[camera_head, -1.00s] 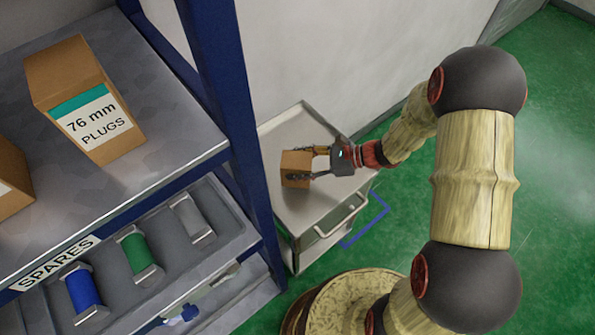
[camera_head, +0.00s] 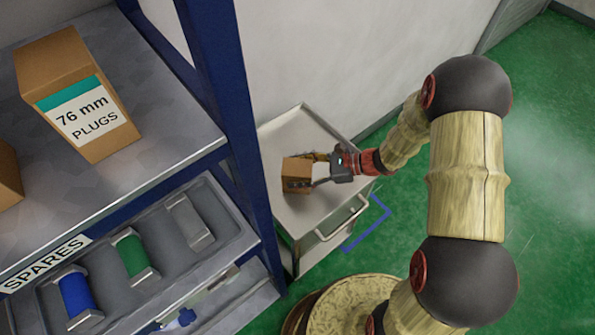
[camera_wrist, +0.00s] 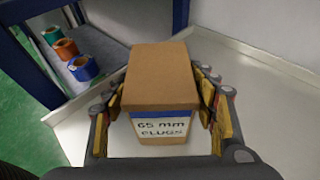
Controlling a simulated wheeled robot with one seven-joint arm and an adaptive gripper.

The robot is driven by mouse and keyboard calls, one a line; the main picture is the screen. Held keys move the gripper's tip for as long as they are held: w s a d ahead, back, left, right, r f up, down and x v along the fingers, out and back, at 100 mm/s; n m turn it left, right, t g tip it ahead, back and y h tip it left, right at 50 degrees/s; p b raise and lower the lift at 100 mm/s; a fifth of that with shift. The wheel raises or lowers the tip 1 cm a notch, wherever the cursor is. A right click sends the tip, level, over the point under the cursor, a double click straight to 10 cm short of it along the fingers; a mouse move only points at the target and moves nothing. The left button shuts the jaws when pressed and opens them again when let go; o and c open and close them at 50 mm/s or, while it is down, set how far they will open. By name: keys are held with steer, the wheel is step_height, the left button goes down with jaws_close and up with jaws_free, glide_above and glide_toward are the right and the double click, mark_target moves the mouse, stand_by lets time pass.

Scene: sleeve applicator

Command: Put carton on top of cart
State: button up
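A small brown carton (camera_head: 297,166) is over the pale metal top of the cart (camera_head: 320,204), near its left side. In the wrist view the carton (camera_wrist: 160,92) shows a white label with a blue band, reading "65 mm PLUGS". My gripper (camera_head: 312,172) reaches in from the right, with one finger along each side of the carton. In the wrist view my gripper (camera_wrist: 160,108) appears shut on it, the fingertips close against its left and right sides. The carton looks upright. Its underside is hidden, so I cannot tell whether it touches the cart top.
A blue-framed shelf (camera_head: 168,160) stands left of the cart, holding a larger "76 mm PLUGS" carton (camera_head: 75,80). A SPARES tray (camera_head: 160,245) below holds coloured rolls. A pale wall (camera_head: 330,60) runs behind the cart. Green floor is clear at right.

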steer(key=shift+o, duration=0.9)
steer(key=shift+r, duration=0.25)
steer(key=p+v, duration=0.3)
steer(key=v, duration=0.9)
steer(key=s+d+r+n+t+h, duration=0.1)
steer(key=s+r+n+h, duration=0.5)
steer(key=s+r+n, duration=0.3)
steer(key=s+d+r+n+t+h, duration=0.2)
steer(key=s+r+n+h, duration=0.5)
steer(key=r, duration=0.9)
steer(key=s+n, duration=0.2)
steer(key=n, duration=0.2)
steer(key=shift+d+r, duration=0.2)
steer(key=shift+r, duration=0.05)
